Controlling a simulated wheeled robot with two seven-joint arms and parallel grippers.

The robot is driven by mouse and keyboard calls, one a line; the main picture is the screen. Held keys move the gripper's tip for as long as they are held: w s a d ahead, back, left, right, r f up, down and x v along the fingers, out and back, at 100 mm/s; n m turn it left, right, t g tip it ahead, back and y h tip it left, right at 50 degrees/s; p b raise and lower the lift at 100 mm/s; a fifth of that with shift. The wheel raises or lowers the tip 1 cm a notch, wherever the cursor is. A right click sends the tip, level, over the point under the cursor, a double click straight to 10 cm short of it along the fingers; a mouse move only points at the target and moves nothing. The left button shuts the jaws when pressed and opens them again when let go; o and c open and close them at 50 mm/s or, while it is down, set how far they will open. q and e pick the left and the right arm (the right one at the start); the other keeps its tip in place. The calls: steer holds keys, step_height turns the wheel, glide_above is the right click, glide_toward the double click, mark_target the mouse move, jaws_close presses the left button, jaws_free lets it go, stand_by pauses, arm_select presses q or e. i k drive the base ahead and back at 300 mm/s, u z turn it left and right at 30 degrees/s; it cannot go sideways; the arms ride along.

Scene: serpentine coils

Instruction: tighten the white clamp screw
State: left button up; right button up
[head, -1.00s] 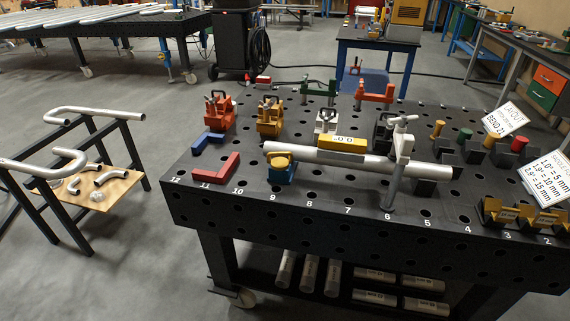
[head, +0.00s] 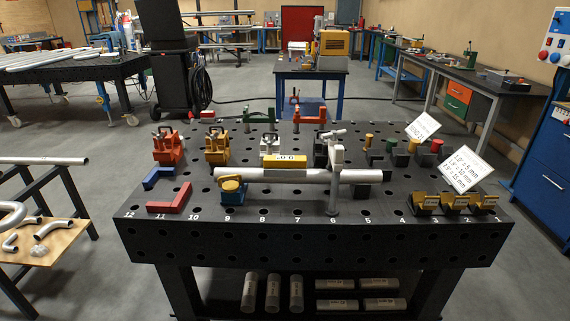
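A white-grey screw clamp (head: 337,180) stands upright on the black perforated table (head: 300,240), near the hole marked 6. Its screw handle (head: 333,134) is at the top, above a silver tube (head: 300,176). The clamp's arm reaches over the tube; whether the screw tip touches the tube is too small to tell. The tube lies level, its left end at a yellow and blue support (head: 233,190). A yellow level-like box with a display (head: 284,161) sits on the tube. Neither of my grippers is in view.
A red angle piece (head: 170,200) lies at the front left. Yellow V-blocks (head: 455,203) and a white sign (head: 465,168) stand at right. The table's front strip is mostly clear.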

mark_target(333, 134)
steer(key=u, duration=0.15)
steer(key=i, duration=0.7)
steer(key=z, duration=0.2)
steer(key=k, duration=1.15)
steer(key=z, duration=0.8)
steer(key=i, duration=0.95)
steer(key=u, duration=0.55)
steer(key=i, duration=0.75)
steer(key=u, duration=0.75)
